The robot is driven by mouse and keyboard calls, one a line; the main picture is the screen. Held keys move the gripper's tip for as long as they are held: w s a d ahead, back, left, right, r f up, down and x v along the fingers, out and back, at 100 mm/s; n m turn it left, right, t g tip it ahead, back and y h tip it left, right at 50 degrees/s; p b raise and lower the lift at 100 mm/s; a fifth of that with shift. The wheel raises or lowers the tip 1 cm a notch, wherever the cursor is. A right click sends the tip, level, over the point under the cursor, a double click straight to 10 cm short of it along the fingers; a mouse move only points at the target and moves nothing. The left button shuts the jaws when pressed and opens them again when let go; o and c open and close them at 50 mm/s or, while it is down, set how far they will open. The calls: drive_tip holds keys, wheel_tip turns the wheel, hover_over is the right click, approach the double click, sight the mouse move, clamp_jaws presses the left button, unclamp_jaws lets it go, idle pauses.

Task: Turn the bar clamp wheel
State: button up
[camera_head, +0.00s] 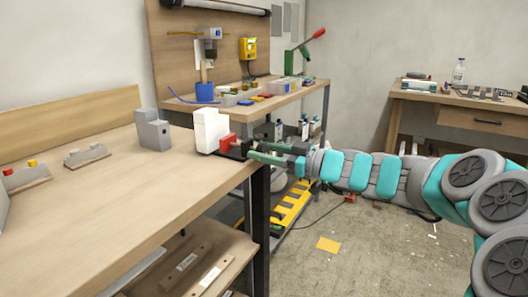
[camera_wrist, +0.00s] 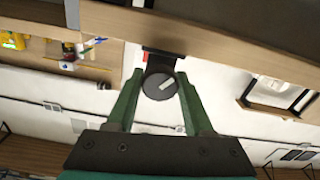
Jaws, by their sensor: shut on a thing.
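The bar clamp wheel (camera_wrist: 159,86) is a dark round knob with a light stripe across its face, seen end-on in the wrist view. The green fingers of my gripper (camera_wrist: 159,78) are shut on it, one on each side. In the head view my gripper (camera_head: 255,151) reaches in from the right to the workbench edge. A red piece (camera_head: 227,143) and a white block (camera_head: 209,130) sit just left of it on the bench corner. The wheel is mostly hidden by the fingers there.
The wooden workbench (camera_head: 95,210) carries a grey block (camera_head: 152,131) and small switch boxes (camera_head: 86,155) to the left. A second bench (camera_head: 262,106) with bins stands behind. A yellow rack (camera_head: 292,208) is below my arm. Open floor lies to the right.

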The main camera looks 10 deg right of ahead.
clamp_jaws()
drive_tip(key=b, duration=0.2)
drive_tip(key=shift+f+m+b, duration=0.3)
drive_tip(key=shift+m+b, duration=0.05)
drive_tip(key=shift+m, duration=0.05)
drive_tip(key=m+b, duration=0.1)
drive_tip(key=b, duration=0.2)
drive_tip(key=shift+r+m, duration=0.1)
drive_tip(key=shift+m, duration=0.3)
drive_tip(key=m, duration=0.3)
drive_tip(key=shift+r, duration=0.2)
drive_tip(key=shift+d+m, duration=0.1)
drive_tip(key=shift+m, duration=1.6)
drive_tip(key=shift+m, duration=0.3)
drive_tip(key=o, duration=0.6)
unclamp_jaws()
